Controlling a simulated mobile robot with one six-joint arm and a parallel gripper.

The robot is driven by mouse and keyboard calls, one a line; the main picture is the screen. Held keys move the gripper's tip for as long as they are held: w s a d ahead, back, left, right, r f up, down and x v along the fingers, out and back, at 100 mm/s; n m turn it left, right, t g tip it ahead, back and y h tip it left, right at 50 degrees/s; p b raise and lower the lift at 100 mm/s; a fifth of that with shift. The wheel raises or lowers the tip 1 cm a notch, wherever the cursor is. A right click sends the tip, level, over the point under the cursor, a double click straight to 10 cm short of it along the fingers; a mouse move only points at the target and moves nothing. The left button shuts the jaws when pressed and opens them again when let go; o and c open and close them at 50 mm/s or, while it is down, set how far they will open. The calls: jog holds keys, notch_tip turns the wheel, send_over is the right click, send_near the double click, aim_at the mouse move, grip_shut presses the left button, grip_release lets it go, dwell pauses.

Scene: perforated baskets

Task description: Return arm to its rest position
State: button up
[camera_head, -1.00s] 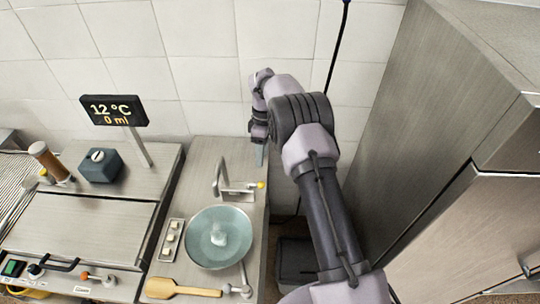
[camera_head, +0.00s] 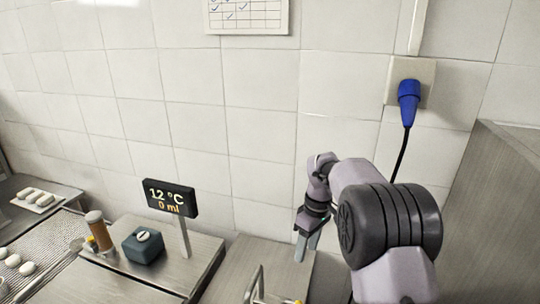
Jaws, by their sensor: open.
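My arm is raised and bent at the right of the head view, in front of the tiled wall. My gripper (camera_head: 307,240) hangs at its left end with the fingers pointing down, above the metal counter (camera_head: 280,262). I see nothing between the fingers, though they are small and seen from the side.
A display (camera_head: 170,197) reading 12 °C and 0 ml stands left of my gripper. A dark teal box (camera_head: 143,246) and a brown cylinder (camera_head: 99,231) are farther left. A blue plug (camera_head: 408,100) hangs its cable behind my arm. A tall metal cabinet (camera_head: 490,210) stands at the right.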

jog(key=s+a+r+m+t+b, duration=0.1)
jog(key=s+r+m+b, duration=0.15)
jog(key=s, duration=0.25)
jog(key=s+r+m+t+b, duration=0.1)
jog(key=s+m+b, duration=0.1)
jog(key=s+b, duration=0.2)
jog(key=s+f+m+t+b, duration=0.1)
jog(key=s+f+m+b, duration=0.2)
jog(key=s, duration=0.5)
jog(key=s+a+f+m+t+b, duration=0.1)
jog(key=s+f+m+t+b, duration=0.1)
jog(key=s, duration=0.6)
jog(key=s+f+m+t+b, duration=0.1)
jog(key=s+f+m+b, duration=0.2)
jog(key=s+b, duration=0.3)
jog(key=shift+s+a+f+m+y, duration=0.35)
jog(key=shift+s+m, duration=0.2)
jog(key=shift+s, duration=0.45)
